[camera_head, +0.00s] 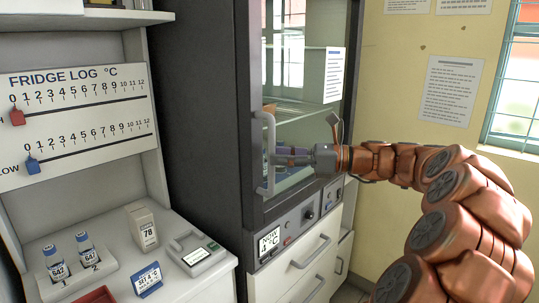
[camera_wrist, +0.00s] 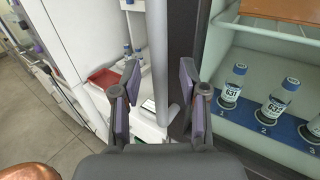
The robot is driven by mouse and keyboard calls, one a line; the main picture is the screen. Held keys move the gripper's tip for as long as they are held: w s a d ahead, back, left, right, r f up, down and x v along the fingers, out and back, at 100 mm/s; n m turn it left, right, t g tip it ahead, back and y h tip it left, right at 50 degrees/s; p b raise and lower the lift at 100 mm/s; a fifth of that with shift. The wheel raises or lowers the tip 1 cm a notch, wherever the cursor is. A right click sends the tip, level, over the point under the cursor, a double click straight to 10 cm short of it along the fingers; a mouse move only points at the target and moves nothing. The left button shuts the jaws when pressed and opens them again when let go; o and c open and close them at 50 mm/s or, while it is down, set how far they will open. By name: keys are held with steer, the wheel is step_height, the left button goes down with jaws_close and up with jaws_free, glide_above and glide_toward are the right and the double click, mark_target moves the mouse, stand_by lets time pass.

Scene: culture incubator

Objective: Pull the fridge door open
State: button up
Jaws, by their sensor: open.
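The fridge (camera_head: 210,110) is a tall dark cabinet with a glass door (camera_head: 300,110), which appears shut. A pale vertical bar handle (camera_head: 266,130) runs along the door's left side. My gripper (camera_head: 274,157) reaches in from the right at the handle's lower half. In the wrist view, my gripper (camera_wrist: 158,100) is open, its two fingers either side of the handle (camera_wrist: 158,50). I cannot tell whether either finger touches the bar. Bottles (camera_wrist: 275,103) on a blue rack show inside the fridge.
A white bench (camera_head: 185,275) at the left holds labelled bottles (camera_head: 86,248), a small box (camera_head: 142,228) and a red tray (camera_head: 97,296). Below the door are a control panel (camera_head: 290,230) and drawers (camera_head: 300,265). A window (camera_head: 515,95) is at the far right.

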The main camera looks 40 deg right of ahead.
steer(key=shift+x, duration=1.3)
steer(key=shift+c, duration=0.2)
jaws_close()
